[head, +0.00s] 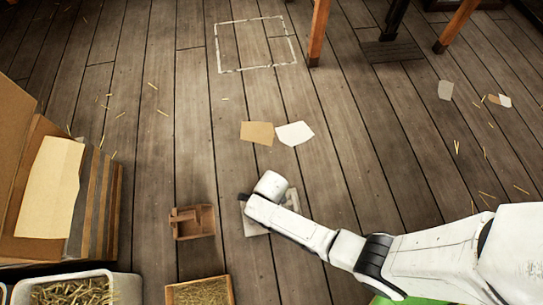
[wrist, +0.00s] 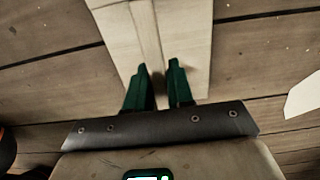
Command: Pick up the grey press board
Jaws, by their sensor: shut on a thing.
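The grey press board (head: 256,229) lies on the plank floor, mostly hidden under my white wrist in the head view. In the wrist view the pale board (wrist: 192,35) runs up from between the jaws, with a raised strip along its middle. My gripper (wrist: 160,72) has its two green fingers on either side of that strip, shut on the board. The fingers are hidden in the head view. I cannot tell whether the board is clear of the floor.
A small wooden block-like piece (head: 192,222) stands just left of the board. An open cardboard box (head: 100,200), a pale straw tub (head: 125,290) and a straw-filled wooden tray (head: 229,288) are at lower left. Paper scraps (head: 294,133) lie beyond. A white square outline (head: 257,68) marks clear floor.

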